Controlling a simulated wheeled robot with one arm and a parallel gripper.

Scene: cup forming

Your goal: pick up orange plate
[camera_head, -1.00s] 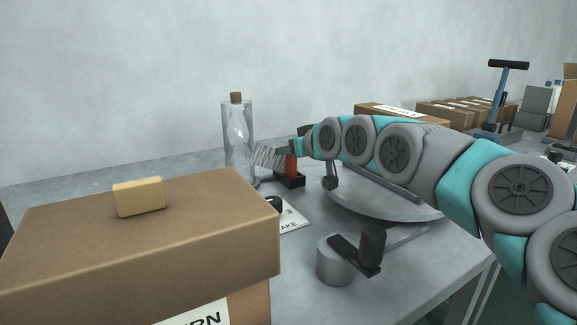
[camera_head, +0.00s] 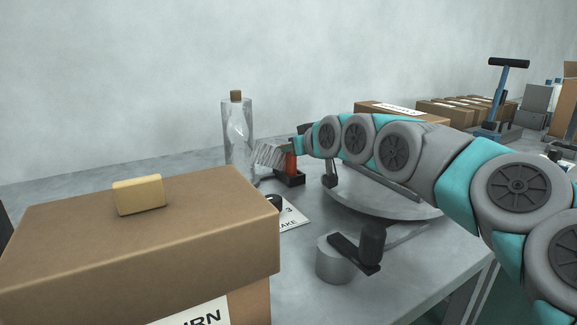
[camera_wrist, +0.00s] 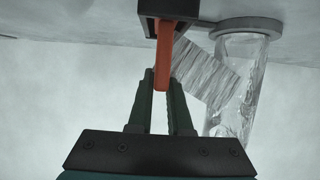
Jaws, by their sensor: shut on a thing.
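The orange plate (camera_wrist: 164,60) is a thin upright strip in the wrist view, with one end at a dark block-like holder (camera_wrist: 168,8). My gripper (camera_wrist: 162,82) has its two dark fingers closed on the plate's free end, one on each side. In the head view the orange plate (camera_head: 291,162) stands in the small dark holder (camera_head: 289,180), and my gripper (camera_head: 297,147) is at its upper part. The gap between plate and holder, if any, cannot be told.
A ridged grey piece (camera_wrist: 207,72) lies close beside the plate. A cardboard box (camera_head: 140,235) bearing a yellow block (camera_head: 138,195) fills the left front. A round grey disc (camera_head: 385,203) lies under my arm.

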